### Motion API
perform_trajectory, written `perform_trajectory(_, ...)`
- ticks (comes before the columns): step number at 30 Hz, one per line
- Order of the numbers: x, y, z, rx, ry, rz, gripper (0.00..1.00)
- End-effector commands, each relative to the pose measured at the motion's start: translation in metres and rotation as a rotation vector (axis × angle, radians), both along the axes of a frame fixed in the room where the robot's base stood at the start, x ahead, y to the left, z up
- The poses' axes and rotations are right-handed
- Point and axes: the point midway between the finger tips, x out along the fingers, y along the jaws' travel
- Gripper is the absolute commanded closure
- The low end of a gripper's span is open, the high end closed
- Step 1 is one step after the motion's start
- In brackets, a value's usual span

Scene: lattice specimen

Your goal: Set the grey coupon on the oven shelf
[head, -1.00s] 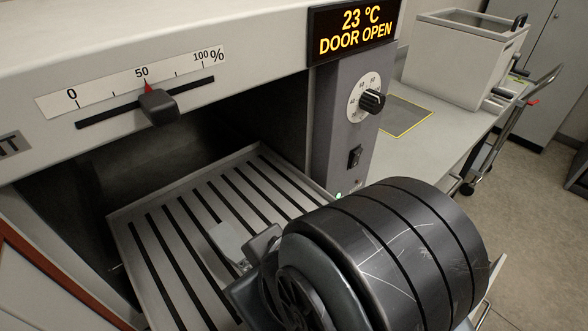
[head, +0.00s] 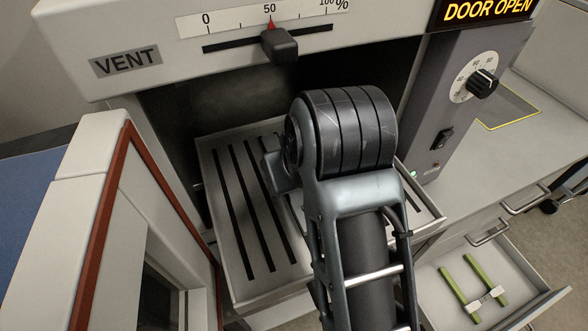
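The oven shelf (head: 232,255), a pale metal tray with dark slots, is pulled out in front of the open oven chamber. My gripper (head: 272,158) is over the shelf, at the left of my dark ribbed wrist. Only a small grey part of it shows; my wrist and arm cover the rest, and I cannot see whether its fingers are open or shut. I cannot make out the grey coupon. The right and middle parts of the shelf are hidden behind my arm.
The oven door (head: 98,235), with a red-brown seal, stands open at the left. The control panel (head: 440,110) is on the right. The left shelf slots look clear.

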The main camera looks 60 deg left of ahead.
Motion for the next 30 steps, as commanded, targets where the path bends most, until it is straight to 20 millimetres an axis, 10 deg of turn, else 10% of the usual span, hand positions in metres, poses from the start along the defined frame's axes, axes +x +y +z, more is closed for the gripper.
perform_trajectory(11, 0.0005, -0.0001, -0.0053, 0.001, -0.001, 0.0, 1.0)
perform_trajectory(12, 0.0006, -0.0002, -0.005, 0.001, -0.002, -0.001, 0.77)
perform_trajectory(19, 0.0004, -0.0001, -0.0049, 0.001, -0.001, 0.0, 0.55)
perform_trajectory(30, 0.0005, -0.0015, 0.0015, 0.003, -0.002, 0.0, 0.54)
